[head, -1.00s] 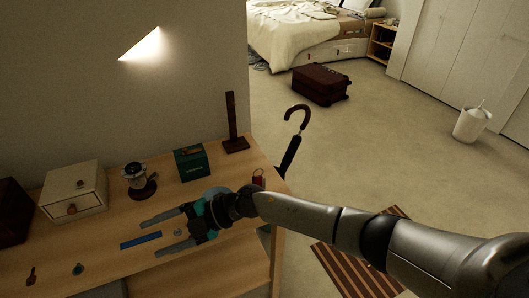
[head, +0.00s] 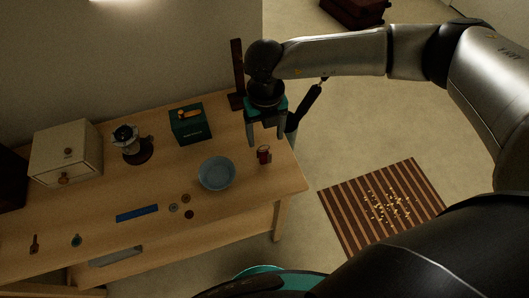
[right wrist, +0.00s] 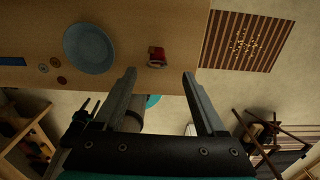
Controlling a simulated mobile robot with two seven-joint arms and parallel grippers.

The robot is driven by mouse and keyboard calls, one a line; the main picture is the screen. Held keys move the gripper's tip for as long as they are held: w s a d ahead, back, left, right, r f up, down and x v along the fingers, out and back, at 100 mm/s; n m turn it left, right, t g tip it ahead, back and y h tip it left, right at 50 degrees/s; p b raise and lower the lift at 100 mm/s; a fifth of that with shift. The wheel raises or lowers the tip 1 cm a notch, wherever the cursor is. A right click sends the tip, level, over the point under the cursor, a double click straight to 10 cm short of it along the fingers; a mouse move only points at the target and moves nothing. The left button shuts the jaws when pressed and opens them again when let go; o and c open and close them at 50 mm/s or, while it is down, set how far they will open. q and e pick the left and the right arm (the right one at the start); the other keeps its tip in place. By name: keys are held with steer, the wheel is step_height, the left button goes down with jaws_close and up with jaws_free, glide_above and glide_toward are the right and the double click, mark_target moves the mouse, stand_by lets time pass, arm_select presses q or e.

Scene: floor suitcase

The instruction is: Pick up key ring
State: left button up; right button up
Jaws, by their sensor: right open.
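A small red object (head: 264,155) with a metallic part stands near the right end of the wooden table (head: 262,195). It also shows in the right wrist view (right wrist: 157,57). It is too small to tell whether it is the key ring. A small teal item (head: 77,240) lies at the table's front left and could also be it. My right gripper (head: 265,138) points down just above and behind the red object, open and empty. In the right wrist view the red object shows beyond the fingertips (right wrist: 160,73), between their lines. My left gripper is not in view.
A blue bowl (head: 216,173) stands left of the red object. A green box (head: 190,124), a grinder (head: 132,145), a white drawer box (head: 67,153) and a dark upright stand (head: 237,75) line the back. A blue strip (head: 137,213) and small discs lie in front. A striped mat (head: 385,205) lies on the floor.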

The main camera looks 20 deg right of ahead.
mark_target(264, 150)
steer(key=f+b, duration=0.1)
steer(key=f, duration=0.9)
steer(key=shift+a+f, duration=0.15)
steer(key=shift+a, duration=0.05)
steer(key=shift+c, duration=0.3)
jaws_close()
steer(key=shift+w, duration=0.1)
